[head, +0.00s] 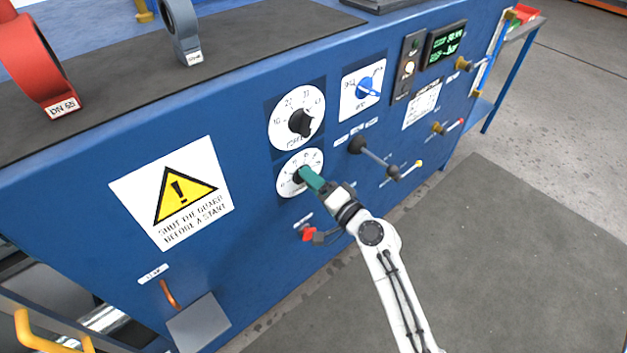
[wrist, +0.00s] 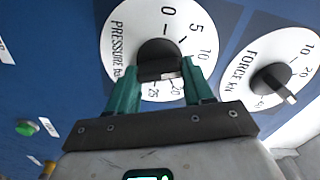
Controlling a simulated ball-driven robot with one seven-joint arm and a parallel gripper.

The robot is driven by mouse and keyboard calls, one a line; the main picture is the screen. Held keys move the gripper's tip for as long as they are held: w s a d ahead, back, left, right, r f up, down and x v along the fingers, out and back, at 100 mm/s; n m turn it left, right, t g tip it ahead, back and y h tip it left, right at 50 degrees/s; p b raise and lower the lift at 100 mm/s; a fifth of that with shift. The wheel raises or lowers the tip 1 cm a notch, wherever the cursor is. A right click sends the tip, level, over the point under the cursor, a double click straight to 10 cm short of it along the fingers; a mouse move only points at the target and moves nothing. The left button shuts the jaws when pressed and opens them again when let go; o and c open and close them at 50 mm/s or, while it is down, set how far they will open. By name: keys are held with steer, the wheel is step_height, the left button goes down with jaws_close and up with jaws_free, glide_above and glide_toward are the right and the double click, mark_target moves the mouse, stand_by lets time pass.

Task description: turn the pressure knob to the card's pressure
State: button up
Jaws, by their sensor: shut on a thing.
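The pressure knob (wrist: 158,58) is black and sits in the middle of a white dial marked PRESSURE (wrist: 126,32). In the wrist view, 0, 5, 10, 20 and 25 show around it. My gripper (wrist: 160,75) has its teal fingers on both sides of the knob, shut on it. A pale mark shows at the knob's near edge, towards the 20 and 25 side; its exact reading is unclear. In the head view, my gripper (head: 307,177) covers most of the knob on the lower dial (head: 288,184). A white card (head: 422,105) hangs on the panel; its text is too small to read.
The force knob (head: 300,122) is just above. A blue selector (head: 367,88), a black-ended lever (head: 358,145) and a lit display (head: 445,43) are to the right. Floor in front is clear.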

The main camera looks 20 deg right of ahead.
steer(key=shift+w+r, duration=0.1)
steer(key=shift+r, duration=0.15)
stand_by(0.3)
steer(key=o, duration=1)
steer(key=shift+f, duration=0.15)
steer(key=shift+o, duration=0.2)
steer(key=b+v, duration=0.1)
steer(key=v, duration=0.9)
steer(key=shift+s+d, duration=0.15)
steer(key=shift+s, duration=0.25)
